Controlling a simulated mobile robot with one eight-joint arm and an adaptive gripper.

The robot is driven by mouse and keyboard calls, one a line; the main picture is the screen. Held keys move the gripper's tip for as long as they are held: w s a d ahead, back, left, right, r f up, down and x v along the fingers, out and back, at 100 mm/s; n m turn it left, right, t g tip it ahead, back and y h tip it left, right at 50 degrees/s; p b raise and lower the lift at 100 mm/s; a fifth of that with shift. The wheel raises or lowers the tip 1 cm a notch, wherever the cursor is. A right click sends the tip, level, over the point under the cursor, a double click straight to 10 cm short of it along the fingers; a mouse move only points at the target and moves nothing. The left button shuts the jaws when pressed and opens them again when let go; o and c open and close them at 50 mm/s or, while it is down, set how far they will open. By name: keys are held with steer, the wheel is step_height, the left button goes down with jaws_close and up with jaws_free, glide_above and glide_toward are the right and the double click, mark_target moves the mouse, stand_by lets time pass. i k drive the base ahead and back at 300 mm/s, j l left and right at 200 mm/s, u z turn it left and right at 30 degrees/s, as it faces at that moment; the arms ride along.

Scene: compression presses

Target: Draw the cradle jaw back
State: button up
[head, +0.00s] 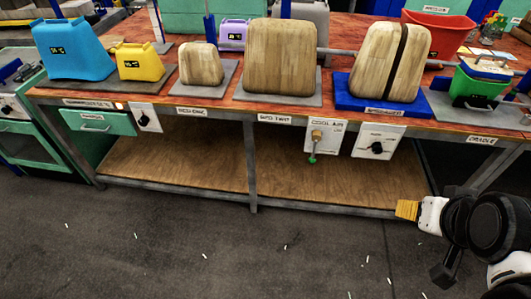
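The station labelled CRADLE (481,140) is at the right end of the workbench. A green container (476,86) stands there on a grey plate (450,108), with a pale wood and grey piece (488,67) over its top. Dark parts (523,86) show beside it at the right picture edge, cut off. I cannot tell which part is the cradle jaw. My gripper (407,210), with a yellow ribbed tip, is at lower right in front of the bench, below the tabletop and apart from the cradle. Its finger opening is not clear.
Wooden blocks (281,58) stand on plates along the bench (225,117). A blue base (350,101) holds a split wooden block left of the cradle. A red bin (437,32) stands behind. A dial panel (378,142) hangs on the front edge. The floor (230,240) ahead is clear.

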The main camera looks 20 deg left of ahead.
mark_target(471, 104)
steer(key=u, duration=0.55)
steer(key=z, duration=1.25)
steer(key=i+l+u, duration=0.4)
steer(key=i+l, duration=0.6)
